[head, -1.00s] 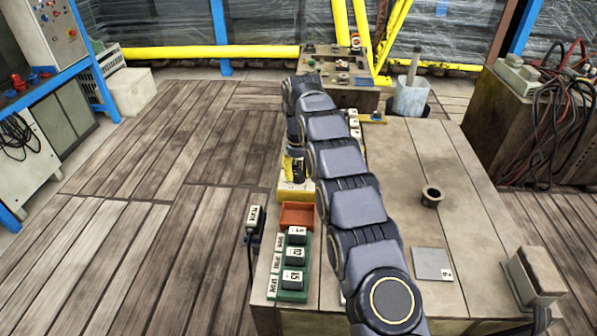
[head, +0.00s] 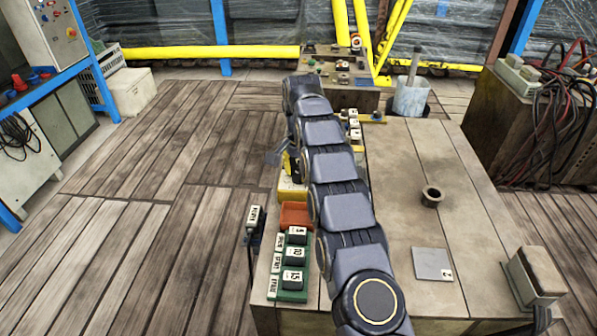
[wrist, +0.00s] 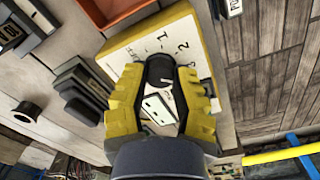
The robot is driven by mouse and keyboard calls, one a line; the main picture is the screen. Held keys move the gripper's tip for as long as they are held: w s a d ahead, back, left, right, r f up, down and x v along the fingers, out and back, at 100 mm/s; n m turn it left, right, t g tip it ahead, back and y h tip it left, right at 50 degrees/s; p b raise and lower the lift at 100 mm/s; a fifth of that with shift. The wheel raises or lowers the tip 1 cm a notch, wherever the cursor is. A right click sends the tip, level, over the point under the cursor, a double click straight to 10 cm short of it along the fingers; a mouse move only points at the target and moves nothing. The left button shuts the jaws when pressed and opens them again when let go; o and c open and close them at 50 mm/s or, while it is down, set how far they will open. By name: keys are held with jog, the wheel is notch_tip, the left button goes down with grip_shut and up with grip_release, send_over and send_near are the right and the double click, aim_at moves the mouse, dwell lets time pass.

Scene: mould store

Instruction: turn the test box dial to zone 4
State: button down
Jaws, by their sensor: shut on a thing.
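The test box (head: 291,195) is a yellow box near the left edge of the table, partly behind my arm in the head view. In the wrist view the test box (wrist: 118,52) shows a pale face with a yellow edge, and the marks 1 and 2 can be read beside the dial. The black dial (wrist: 160,68) sits between the fingertips of my gripper (wrist: 160,80), whose yellow and black fingers are shut on it. The fingers hide other marks, and I cannot tell where the dial points. In the head view my gripper (head: 291,163) is mostly hidden by the arm.
An orange-red tray (head: 296,215) and a green rack (head: 290,266) of numbered blocks stand in front of the test box. A dark metal bushing (head: 431,196) and a grey plate (head: 433,264) lie on the table (head: 400,160), otherwise largely clear on its right.

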jog(key=shift+s+f+m, duration=0.1)
jog(key=shift+f+m, duration=0.05)
jog(key=shift+m, duration=0.7)
jog(key=shift+s+f+m, duration=0.1)
jog(key=shift+m, duration=0.75)
jog(key=shift+a, duration=0.1)
jog(key=c, duration=0.9)
grip_release()
jog(key=shift+c, duration=0.2)
jog(key=shift+o, duration=1)
jog(key=shift+w+r, duration=0.1)
jog(key=shift+r, duration=0.05)
